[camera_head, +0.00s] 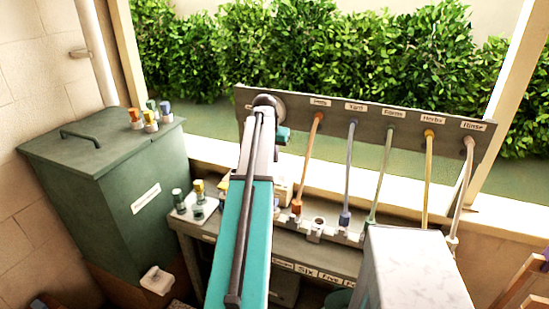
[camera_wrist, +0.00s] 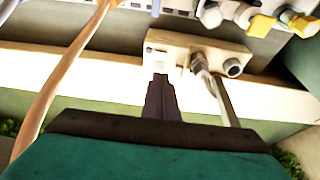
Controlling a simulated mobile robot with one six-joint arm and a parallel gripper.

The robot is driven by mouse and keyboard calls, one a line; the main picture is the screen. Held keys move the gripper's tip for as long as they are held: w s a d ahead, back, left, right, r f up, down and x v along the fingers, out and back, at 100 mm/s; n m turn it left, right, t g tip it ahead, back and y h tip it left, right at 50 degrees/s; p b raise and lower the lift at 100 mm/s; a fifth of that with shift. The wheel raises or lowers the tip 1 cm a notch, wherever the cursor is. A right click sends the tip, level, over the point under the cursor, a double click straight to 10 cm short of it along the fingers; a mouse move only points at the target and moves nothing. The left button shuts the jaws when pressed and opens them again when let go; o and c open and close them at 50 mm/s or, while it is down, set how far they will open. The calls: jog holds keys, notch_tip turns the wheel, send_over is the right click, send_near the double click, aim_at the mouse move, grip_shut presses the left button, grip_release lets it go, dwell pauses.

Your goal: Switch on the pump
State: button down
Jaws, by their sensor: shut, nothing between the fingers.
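A cream box (camera_wrist: 205,52), likely the pump's switch box, is mounted near the pale ledge in the wrist view. A small light square (camera_wrist: 158,57), perhaps its switch, shows on its left part. A grey fitting and cable (camera_wrist: 205,75) and a round dark-centred socket (camera_wrist: 233,67) are to its right. My gripper (camera_wrist: 161,78) is shut and empty, its narrow dark fingertips just below the square in the picture. I cannot tell whether they touch it or which way it is set. In the head view my arm hides the gripper; part of the cream box (camera_head: 284,188) shows beside it.
A labelled panel (camera_head: 390,113) carries several coloured hoses down to a bench rail. An orange hose (camera_wrist: 62,80) runs left of my gripper in the wrist view. A green cabinet (camera_head: 95,160) stands left.

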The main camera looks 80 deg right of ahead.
aim_at(282, 176)
jog(key=shift+d+f+b, duration=0.1)
jog(key=shift+d+b, duration=0.2)
jog(key=shift+b, duration=0.65)
jog(key=b, duration=0.1)
jog(key=d+b, duration=0.1)
jog(key=b, duration=0.1)
jog(key=shift+s+r+h, duration=0.2)
jog(key=shift+r+h, duration=0.05)
jog(key=shift+h, duration=0.05)
jog(key=shift+r, duration=0.15)
jog(key=shift+p+x, duration=1.85)
jog(key=shift+x, duration=5.2)
jog(key=shift+w, duration=0.1)
